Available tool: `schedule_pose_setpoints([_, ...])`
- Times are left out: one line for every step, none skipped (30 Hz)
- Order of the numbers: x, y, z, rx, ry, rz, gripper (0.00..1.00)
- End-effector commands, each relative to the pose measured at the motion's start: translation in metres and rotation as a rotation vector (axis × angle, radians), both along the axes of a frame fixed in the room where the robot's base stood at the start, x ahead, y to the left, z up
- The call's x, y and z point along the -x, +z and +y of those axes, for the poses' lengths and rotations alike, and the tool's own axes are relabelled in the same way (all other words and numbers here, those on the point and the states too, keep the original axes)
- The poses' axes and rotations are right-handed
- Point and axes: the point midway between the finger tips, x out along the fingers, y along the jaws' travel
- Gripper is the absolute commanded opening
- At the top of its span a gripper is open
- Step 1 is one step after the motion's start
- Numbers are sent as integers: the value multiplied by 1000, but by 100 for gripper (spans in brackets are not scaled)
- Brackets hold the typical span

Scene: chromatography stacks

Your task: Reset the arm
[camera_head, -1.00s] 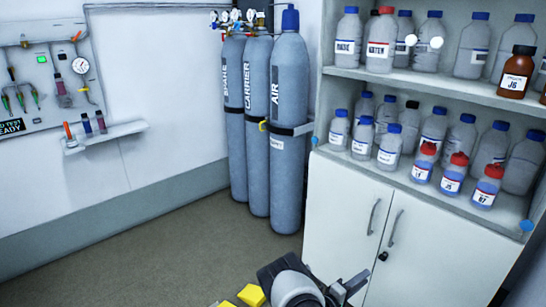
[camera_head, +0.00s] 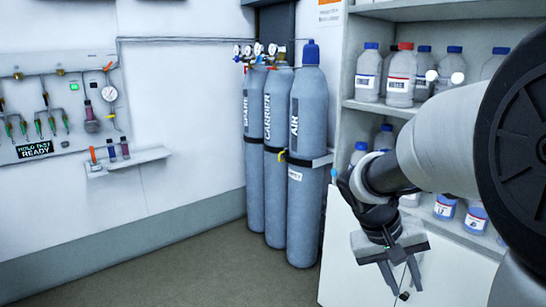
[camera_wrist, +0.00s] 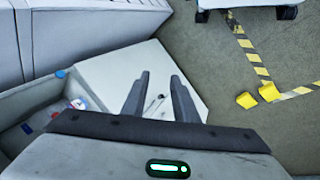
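My gripper (camera_head: 402,284) hangs at the end of my arm in front of the white cabinet at the right of the head view. Its two fingers point down and stand apart. The wrist view also shows the gripper (camera_wrist: 160,84), with its fingers apart and nothing between them. My arm bends down from the right edge of the head view and hides part of the bottle shelves.
Bottle shelves (camera_head: 378,107) stand above the white cabinet (camera_head: 347,255). Several grey gas cylinders (camera_head: 307,160) stand left of it. A wall panel (camera_head: 60,105) and small shelf (camera_head: 130,160) are further left.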

Motion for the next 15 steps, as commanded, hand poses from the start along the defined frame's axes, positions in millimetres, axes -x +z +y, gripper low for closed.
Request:
schedule_pose_setpoints([16, 15, 13, -59, 21, -44, 27])
schedule_pose_setpoints([24, 21, 21, -92, 37, -63, 27])
schedule_pose_setpoints([36, 29, 31, -135, 58, -91, 27])
schedule_pose_setpoints([44, 34, 39, -164, 76, -112, 27])
schedule_pose_setpoints([51, 38, 46, -192, 95, -132, 27])
schedule_pose_setpoints([60, 44, 56, -224, 116, -158, 27])
schedule_pose_setpoints([66, 47, 62, -244, 132, -177, 27])
schedule_pose_setpoints([72, 50, 67, -263, 148, -194, 27])
schedule_pose_setpoints([79, 53, 75, -285, 167, -217, 27])
schedule_pose_setpoints([84, 56, 79, -300, 181, -233, 27])
schedule_pose_setpoints([88, 58, 84, -313, 195, -249, 27])
schedule_pose_setpoints([94, 60, 90, -329, 212, -269, 27])
schedule_pose_setpoints([97, 62, 94, -340, 224, -283, 27])
schedule_pose_setpoints([101, 63, 98, -350, 236, -297, 27])
schedule_pose_setpoints([106, 65, 103, -364, 251, -316, 27])
